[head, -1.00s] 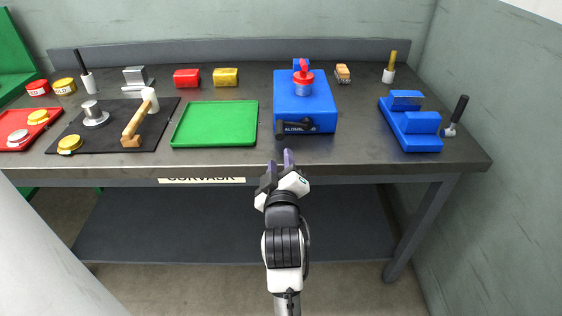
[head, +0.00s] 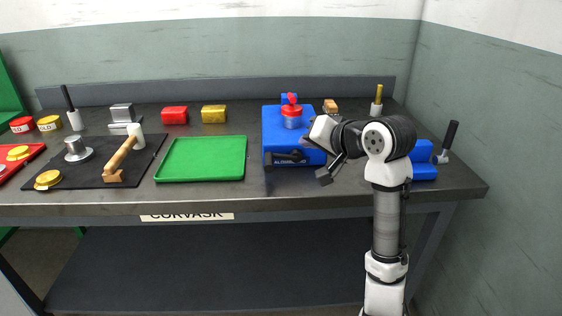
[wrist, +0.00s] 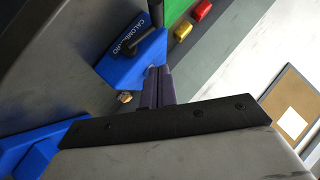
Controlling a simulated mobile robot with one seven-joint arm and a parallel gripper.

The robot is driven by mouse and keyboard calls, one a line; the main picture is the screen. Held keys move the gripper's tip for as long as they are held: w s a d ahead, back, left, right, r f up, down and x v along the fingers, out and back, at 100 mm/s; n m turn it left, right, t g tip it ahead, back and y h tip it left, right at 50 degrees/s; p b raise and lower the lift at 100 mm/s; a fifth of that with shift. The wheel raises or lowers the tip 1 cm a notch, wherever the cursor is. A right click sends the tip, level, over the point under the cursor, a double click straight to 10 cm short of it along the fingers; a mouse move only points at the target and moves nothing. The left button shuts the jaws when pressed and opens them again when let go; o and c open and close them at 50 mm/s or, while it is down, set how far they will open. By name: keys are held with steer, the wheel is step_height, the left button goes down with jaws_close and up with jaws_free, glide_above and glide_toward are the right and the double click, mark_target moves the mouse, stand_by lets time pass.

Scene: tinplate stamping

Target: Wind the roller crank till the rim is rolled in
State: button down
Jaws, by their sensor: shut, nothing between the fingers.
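The blue roller machine (head: 274,122) stands right of the middle of the bench. In the head view my arm covers the machine's right side, and the fingertips are hard to make out.
A second blue device (head: 424,171) with a black-handled lever (head: 449,138) stands at right, partly behind my arm. A green tray (head: 203,160) lies left of the machine. A mallet (head: 122,152) lies on the dark mat (head: 97,176). A small wooden-topped piece (head: 330,106) stands behind the machine.

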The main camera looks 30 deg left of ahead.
steer(key=d+r+m+g, duration=0.1)
steer(key=d+r, duration=0.1)
glide_toward(272, 157)
steer(key=w+a, duration=0.3)
steer(key=w, duration=0.1)
steer(key=shift+s+a+f+h, duration=0.3)
steer(key=shift+s+a+f, duration=0.3)
steer(key=shift+f, duration=0.2)
steer(key=shift+s+a+f, duration=0.2)
steer(key=shift+a+f, duration=0.2)
steer(key=shift+f, duration=0.05)
steer(key=shift+p, duration=0.4)
steer(key=shift+s+a+f+n+h+p, duration=0.1)
steer(key=shift+s+a+n+h+p, duration=0.3)
steer(key=shift+p, duration=0.6)
steer(key=shift+a+f+p, duration=0.15)
steer(key=shift+f+p, duration=0.45)
steer(key=shift+f, duration=0.25)
